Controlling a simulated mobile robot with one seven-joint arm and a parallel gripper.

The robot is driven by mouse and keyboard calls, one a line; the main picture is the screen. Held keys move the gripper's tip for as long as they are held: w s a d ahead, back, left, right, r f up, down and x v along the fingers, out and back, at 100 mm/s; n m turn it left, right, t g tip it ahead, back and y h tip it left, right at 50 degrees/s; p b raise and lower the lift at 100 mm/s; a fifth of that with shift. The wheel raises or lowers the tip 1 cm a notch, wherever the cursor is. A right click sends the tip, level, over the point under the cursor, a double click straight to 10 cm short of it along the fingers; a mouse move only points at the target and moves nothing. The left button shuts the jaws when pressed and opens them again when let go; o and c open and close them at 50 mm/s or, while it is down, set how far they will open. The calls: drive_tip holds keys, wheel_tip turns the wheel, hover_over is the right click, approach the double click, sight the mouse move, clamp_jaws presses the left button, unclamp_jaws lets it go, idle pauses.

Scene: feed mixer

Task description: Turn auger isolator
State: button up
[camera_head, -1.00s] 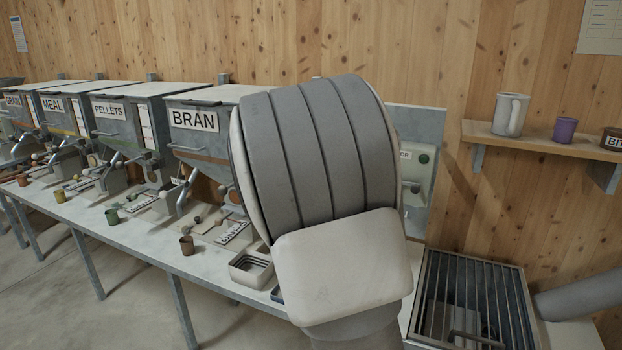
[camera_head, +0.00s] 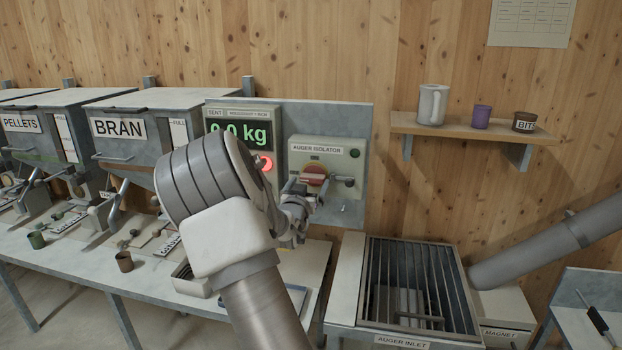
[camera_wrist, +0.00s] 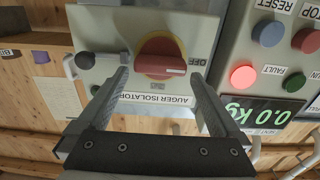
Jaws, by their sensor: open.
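The auger isolator (camera_head: 327,153) is a pale box on a grey backboard with a red rotary knob (camera_head: 314,176) on a yellow plate. In the wrist view the red knob (camera_wrist: 161,58) has its white mark pointing right, near the OFF label. My gripper (camera_head: 300,196) is just in front of the isolator, partly hidden by my arm. In the wrist view my gripper (camera_wrist: 160,90) is open, its two fingers on either side of the knob with gaps. I cannot tell the depth between fingertips and knob.
A black-ended lever (camera_wrist: 88,61) sits beside the knob on the isolator. The weigh display (camera_head: 240,134) reads 0.0 kg, with a lit red light beside it. The grated auger inlet (camera_head: 418,290) is below right. A shelf (camera_head: 470,128) with cups hangs to the right.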

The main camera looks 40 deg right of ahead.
sight(313, 178)
drive_tip(key=shift+x, duration=1.4)
drive_tip(key=c, duration=1.1)
drive_tip(key=shift+o, duration=0.2)
